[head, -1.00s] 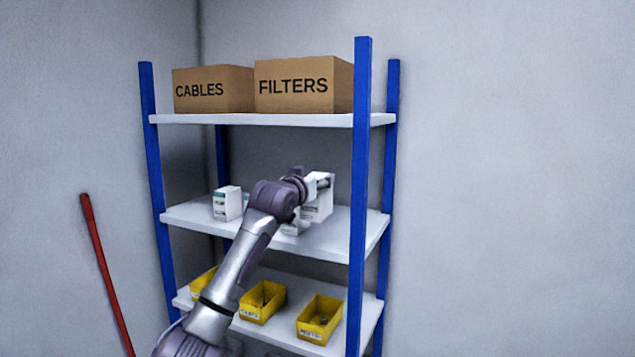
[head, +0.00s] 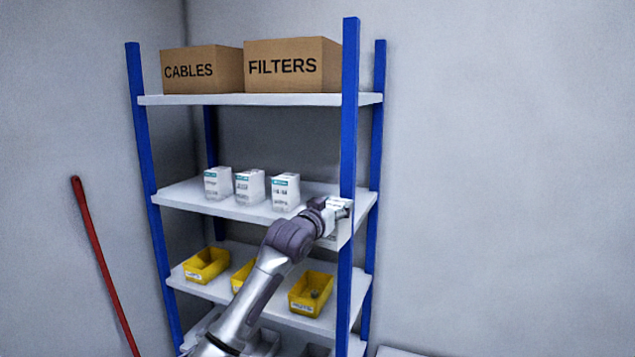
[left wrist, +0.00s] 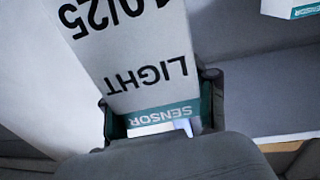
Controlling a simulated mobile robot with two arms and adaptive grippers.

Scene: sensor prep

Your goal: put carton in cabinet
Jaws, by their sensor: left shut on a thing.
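My left gripper (head: 341,208) is shut on a white carton (head: 330,238), in front of the right part of the middle shelf. In the left wrist view the held carton (left wrist: 130,45) sits between the fingers, with upside-down "LIGHT" and "SENSOR" lettering and a teal band. In the head view a blue post and my arm hide part of it. Three similar white cartons (head: 250,187) stand upright in a row on the shelf to its left. No cabinet can be made out. My right gripper is not in view.
The rack has blue posts (head: 348,130) and a white middle shelf (head: 180,196). Cardboard boxes labelled CABLES (head: 202,70) and FILTERS (head: 290,68) sit on top. Yellow bins (head: 312,292) stand below. A red pole (head: 100,260) leans at left. Open space lies right of the rack.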

